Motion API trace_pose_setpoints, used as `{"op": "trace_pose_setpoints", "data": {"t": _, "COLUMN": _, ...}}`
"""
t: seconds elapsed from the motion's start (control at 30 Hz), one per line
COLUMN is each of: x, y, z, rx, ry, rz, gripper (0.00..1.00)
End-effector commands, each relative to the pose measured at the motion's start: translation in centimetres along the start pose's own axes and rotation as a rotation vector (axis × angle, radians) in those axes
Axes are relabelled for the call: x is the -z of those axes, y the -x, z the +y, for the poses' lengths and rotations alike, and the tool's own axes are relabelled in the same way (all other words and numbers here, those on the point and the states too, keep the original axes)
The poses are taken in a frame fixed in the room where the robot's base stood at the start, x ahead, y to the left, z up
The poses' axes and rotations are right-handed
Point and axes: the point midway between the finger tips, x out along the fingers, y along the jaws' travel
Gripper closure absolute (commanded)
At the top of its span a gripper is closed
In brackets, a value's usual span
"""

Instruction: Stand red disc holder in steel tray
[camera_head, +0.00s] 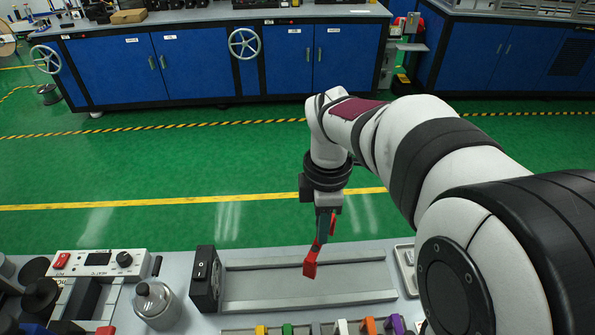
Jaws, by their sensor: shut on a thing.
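My gripper (324,229) points down above the grey bench and is shut on the red disc holder (311,263). The holder hangs tilted below the jaws, its lower end towards the left, over the long metal channel in the middle of the bench. Its upper part is partly covered by the jaws. A shallow metal tray with a raised rim (401,256), which looks like the steel tray, lies to the right of the gripper. My arm hides much of it, and I cannot see what is inside.
The metal channel (300,299) has raised front and back rails. A black switch box (205,279) stands at its left end, beside a silver bottle (154,303). Several coloured pieces, including a green one (287,329), stand along the front edge. A control box (98,263) is farther left.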

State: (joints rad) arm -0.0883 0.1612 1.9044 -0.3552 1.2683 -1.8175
Motion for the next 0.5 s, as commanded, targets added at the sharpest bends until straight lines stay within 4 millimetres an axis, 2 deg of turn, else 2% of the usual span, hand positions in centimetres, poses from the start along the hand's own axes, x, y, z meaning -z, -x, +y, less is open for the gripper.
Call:
{"op": "trace_pose_setpoints", "data": {"t": 0.2, "x": -1.0, "y": 2.3, "z": 0.5, "rx": -0.001, "ry": -0.528, "rz": 0.000, "gripper": 1.00}}
{"op": "trace_pose_setpoints", "data": {"t": 0.5, "x": -1.2, "y": 4.3, "z": 0.6, "rx": 0.000, "ry": -1.043, "rz": 0.000, "gripper": 1.00}}
